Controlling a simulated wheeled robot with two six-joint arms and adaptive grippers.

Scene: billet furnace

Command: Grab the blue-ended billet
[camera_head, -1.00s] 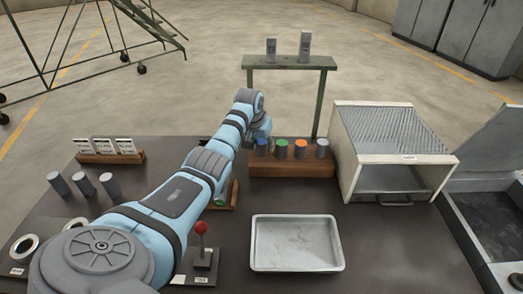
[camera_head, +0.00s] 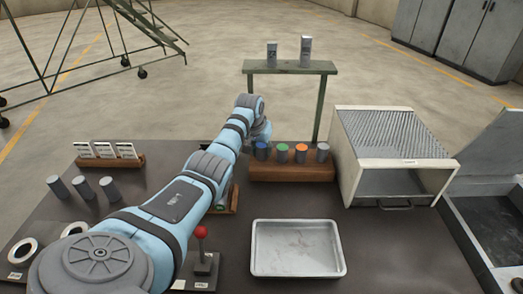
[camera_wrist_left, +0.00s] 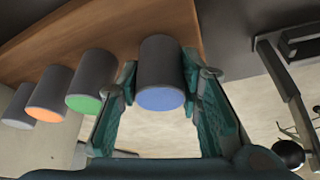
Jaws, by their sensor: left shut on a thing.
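The blue-ended billet (camera_head: 261,153) is a grey cylinder at the left end of a wooden rack (camera_head: 292,173). In the left wrist view, the billet (camera_wrist_left: 162,75) shows its blue end between the two teal fingers. My left gripper (camera_wrist_left: 160,64) is shut on it, one finger on each side. In the head view, my left arm mostly hides the gripper. I cannot tell whether the billet is clear of the rack. My right gripper is in neither view.
Green (camera_head: 282,153), orange (camera_head: 301,153) and grey-ended (camera_head: 322,152) billets stand beside it. A furnace-like box (camera_head: 395,150) is at right, an empty metal tray (camera_head: 297,272) in front, a red-knobbed lever (camera_head: 201,233) near my arm. A green stand (camera_head: 290,66) rises behind.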

